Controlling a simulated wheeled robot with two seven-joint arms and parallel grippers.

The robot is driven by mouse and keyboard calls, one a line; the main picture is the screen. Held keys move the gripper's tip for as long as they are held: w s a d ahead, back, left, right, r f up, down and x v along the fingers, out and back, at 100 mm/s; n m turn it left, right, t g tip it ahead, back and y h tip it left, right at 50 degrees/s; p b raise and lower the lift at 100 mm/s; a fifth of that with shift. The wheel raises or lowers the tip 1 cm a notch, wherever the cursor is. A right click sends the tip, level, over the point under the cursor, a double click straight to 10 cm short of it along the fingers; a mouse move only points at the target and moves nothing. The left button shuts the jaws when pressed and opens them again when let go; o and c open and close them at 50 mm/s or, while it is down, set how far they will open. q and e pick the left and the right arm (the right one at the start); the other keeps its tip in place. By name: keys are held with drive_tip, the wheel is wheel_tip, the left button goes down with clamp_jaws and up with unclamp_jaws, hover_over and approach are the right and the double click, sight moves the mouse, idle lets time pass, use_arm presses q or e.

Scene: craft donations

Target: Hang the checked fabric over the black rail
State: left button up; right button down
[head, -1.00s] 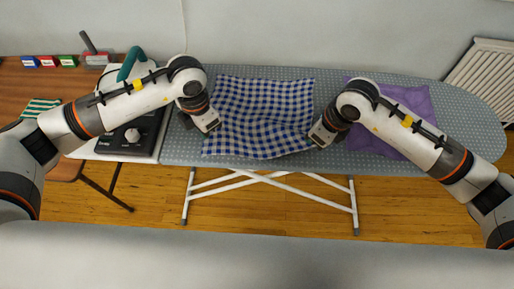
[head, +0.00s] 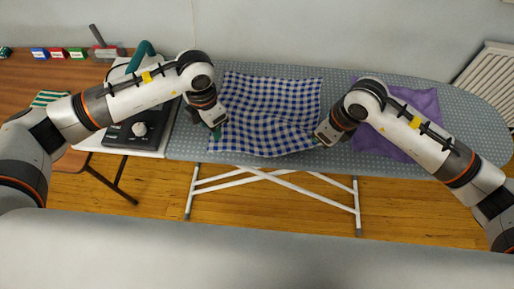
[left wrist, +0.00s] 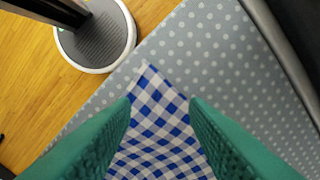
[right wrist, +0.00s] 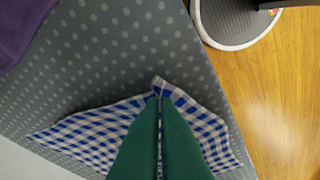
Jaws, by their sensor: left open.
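The blue-and-white checked fabric (head: 268,112) lies spread and slightly rumpled on the dotted grey ironing board (head: 455,115). My left gripper (head: 216,136) is at the fabric's near left corner. In the left wrist view its teal fingers (left wrist: 160,110) are open, with the fabric (left wrist: 158,115) showing between them. My right gripper (head: 322,143) is at the near right corner. In the right wrist view its fingers (right wrist: 158,98) are together on the fabric's corner, and the fabric (right wrist: 95,130) spreads to both sides. I see no black rail in these frames.
Purple cloth (head: 410,120) lies on the board behind my right arm. A teal-handled iron (head: 141,55) and a control unit (head: 140,130) stand at the left. A wooden table (head: 60,80) holds small coloured boxes. A radiator (head: 489,75) is at the right.

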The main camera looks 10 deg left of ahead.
sight(217, 145)
use_arm(q)
drive_tip(key=w+d+r+g+y, duration=0.2)
drive_tip(key=d+r+g+y, duration=0.1)
drive_tip(key=d+r, duration=0.15)
drive_tip(key=x, duration=0.9)
drive_tip(key=shift+w+a+f, duration=0.1)
drive_tip(key=shift+a+f, duration=0.1)
drive_tip(key=shift+a, duration=0.05)
idle(0.4)
drive_tip(key=shift+c, duration=0.3)
clamp_jaws()
drive_tip(key=shift+r, duration=2.5)
